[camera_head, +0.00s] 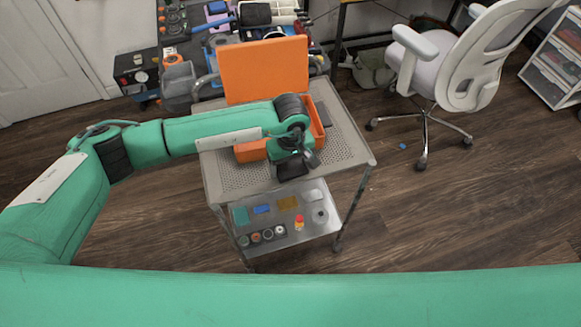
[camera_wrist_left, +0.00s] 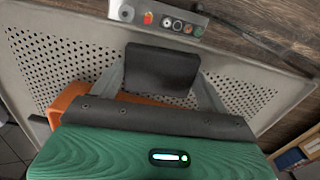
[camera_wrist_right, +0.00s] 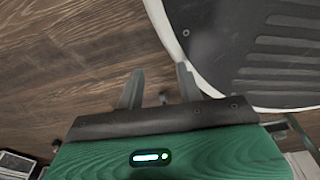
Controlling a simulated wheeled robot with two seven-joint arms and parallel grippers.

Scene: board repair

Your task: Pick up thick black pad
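The thick black pad (camera_wrist_left: 161,70) is between the two fingers of my left gripper (camera_wrist_left: 162,80), which meet its opposite edges. In the head view the pad (camera_head: 291,168) shows just below my left gripper (camera_head: 294,155), over the front part of the perforated cart top (camera_head: 238,178). Whether it touches the cart top is hard to tell. My right gripper (camera_wrist_right: 158,88) is open and empty over the wood floor; it is not seen in the head view.
An orange case (camera_head: 264,71) with its lid up stands behind the pad, partly hidden by my left arm. A dark flat piece (camera_head: 323,116) lies beside it. The lower shelf (camera_head: 300,237) holds several small parts. A white chair (camera_head: 450,70) stands to the right.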

